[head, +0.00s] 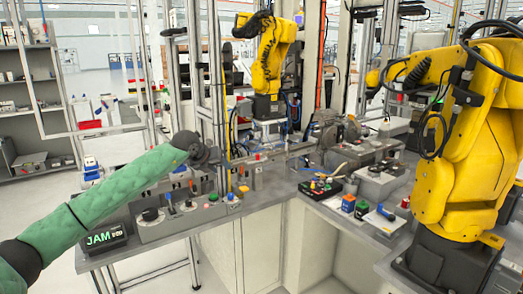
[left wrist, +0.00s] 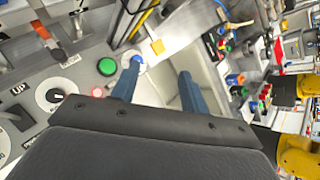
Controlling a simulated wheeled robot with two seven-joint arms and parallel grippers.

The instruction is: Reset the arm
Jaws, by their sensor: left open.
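My left arm, in a green sleeve, reaches in from the left in the head view, and my left gripper (head: 208,153) is above the control panel (head: 180,226). In the left wrist view my gripper (left wrist: 160,78) is open and empty, with its blue fingers spread. The left finger lies close to a blue button (left wrist: 137,59) in the picture; contact is unclear. A green button (left wrist: 107,66), a red button (left wrist: 97,92) and a black knob (left wrist: 55,95) lie to its left. Two yellow robot arms (head: 268,62) (head: 465,140) stand behind and right. My right gripper is not in view.
A display (head: 105,237) reading JAM stands at the panel's left end. A black tray (head: 320,187) of small parts and several coloured boxes (head: 348,203) sit on the right bench. Metal posts (head: 219,70) rise close beyond my left gripper. Shelves (head: 30,110) stand at far left.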

